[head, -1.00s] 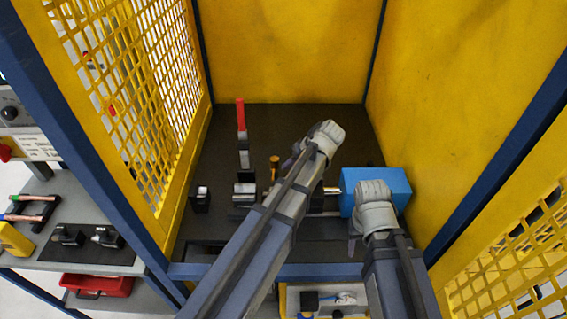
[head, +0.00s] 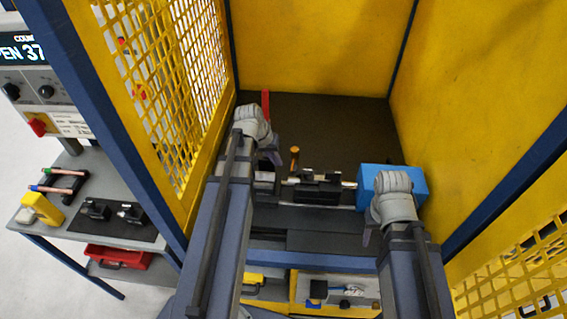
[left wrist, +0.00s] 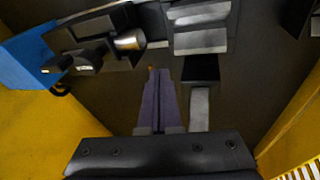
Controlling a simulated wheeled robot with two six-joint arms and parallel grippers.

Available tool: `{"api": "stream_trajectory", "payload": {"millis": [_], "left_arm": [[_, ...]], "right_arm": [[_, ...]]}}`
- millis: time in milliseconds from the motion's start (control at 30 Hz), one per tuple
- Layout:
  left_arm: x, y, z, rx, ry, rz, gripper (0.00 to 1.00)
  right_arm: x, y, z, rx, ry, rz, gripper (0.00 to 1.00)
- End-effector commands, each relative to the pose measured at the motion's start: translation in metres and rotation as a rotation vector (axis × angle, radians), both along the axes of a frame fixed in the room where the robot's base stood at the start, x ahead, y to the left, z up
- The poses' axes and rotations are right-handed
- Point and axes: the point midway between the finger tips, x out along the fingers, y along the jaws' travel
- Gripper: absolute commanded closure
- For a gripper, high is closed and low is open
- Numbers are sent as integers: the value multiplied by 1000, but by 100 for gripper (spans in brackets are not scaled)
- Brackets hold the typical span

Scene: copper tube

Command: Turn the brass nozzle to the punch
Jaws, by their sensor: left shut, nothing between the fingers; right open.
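A small upright brass-coloured piece (head: 294,158), which looks like the nozzle, stands behind the clamp row inside the yellow cell. In the left wrist view only a small orange spot (left wrist: 152,68) shows by my fingertips; the rest is hidden. My left gripper (head: 275,158) is shut and empty, left of the brass piece. Its purple fingers (left wrist: 160,72) lie together in the left wrist view; I cannot tell whether they touch the piece. My right gripper (head: 367,236) is open, in front of the blue box. I cannot single out the punch with certainty.
The blue box (head: 409,184) stands at the right, with a black clamp block (head: 320,190) to its left. A red-handled lever (head: 265,103) rises behind my left gripper. Yellow walls enclose the cell. Free dark floor lies behind the clamp row.

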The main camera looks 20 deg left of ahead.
Motion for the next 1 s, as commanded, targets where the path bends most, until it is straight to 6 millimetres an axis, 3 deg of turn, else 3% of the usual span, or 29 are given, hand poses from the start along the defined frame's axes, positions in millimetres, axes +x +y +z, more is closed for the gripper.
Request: {"api": "stream_trajectory", "payload": {"millis": [200,500,667,1000], "left_arm": [[-9,21,22,-104,-158,-50,100],[-8,26,27,-127,-211,-67,100],[-3,22,14,-126,-209,-68,100],[20,4,-32,-125,-208,-68,100]], "right_arm": [[0,0,4,0,0,-1,50],[0,0,3,0,0,-1,50],[0,0,-10,0,0,1,50],[0,0,-56,-1,0,2,50]]}}
